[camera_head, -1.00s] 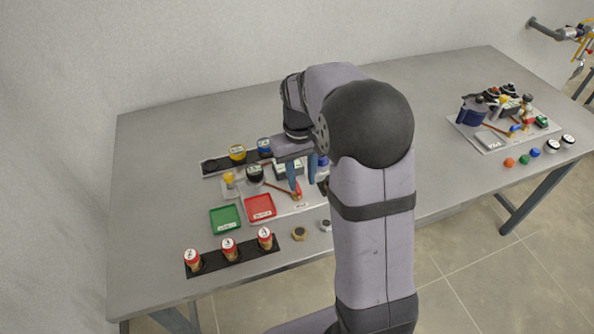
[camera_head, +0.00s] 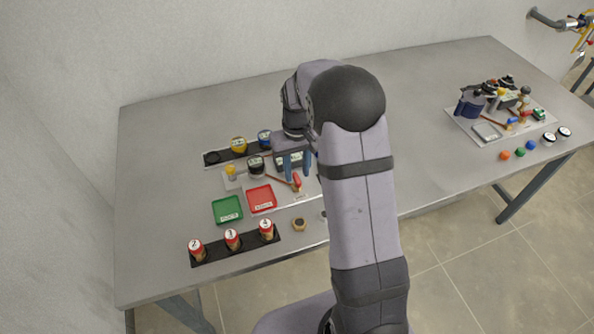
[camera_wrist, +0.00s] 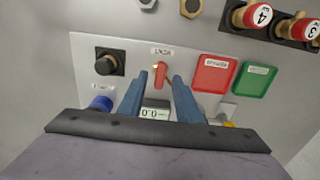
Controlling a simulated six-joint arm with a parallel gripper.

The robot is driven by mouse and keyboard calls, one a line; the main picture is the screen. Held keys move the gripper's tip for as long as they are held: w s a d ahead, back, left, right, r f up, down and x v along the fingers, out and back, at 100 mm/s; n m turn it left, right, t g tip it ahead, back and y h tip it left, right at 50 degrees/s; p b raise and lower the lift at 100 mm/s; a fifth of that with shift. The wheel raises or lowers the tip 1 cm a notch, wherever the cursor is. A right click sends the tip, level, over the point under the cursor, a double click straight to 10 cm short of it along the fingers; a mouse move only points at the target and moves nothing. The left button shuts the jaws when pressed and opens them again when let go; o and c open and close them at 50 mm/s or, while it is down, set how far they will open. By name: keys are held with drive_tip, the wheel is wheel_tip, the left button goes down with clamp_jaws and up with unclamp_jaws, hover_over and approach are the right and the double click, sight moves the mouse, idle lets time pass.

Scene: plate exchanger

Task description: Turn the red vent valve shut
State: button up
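The red vent valve (camera_wrist: 160,74) is a small red lever on the white panel (camera_wrist: 120,65), with a label just beyond it. In the wrist view the lever stands nearly lengthwise in the picture, slightly tilted. My gripper (camera_wrist: 159,82) has its two blue fingers apart, one to each side of the lever, with gaps visible. In the head view my gripper (camera_head: 297,177) points down at the red valve (camera_head: 297,183). Whether the fingertips are level with the lever or above it, I cannot tell.
A black knob (camera_wrist: 109,62), a blue knob (camera_wrist: 101,103) and a digital display (camera_wrist: 155,112) are close to the fingers. A red tray (camera_head: 261,198) and a green tray (camera_head: 227,210) lie to the left. Red-capped cylinders (camera_head: 232,239) stand in front. The table's back is clear.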

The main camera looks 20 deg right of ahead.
drive_tip(key=shift+f, duration=0.8)
clamp_jaws()
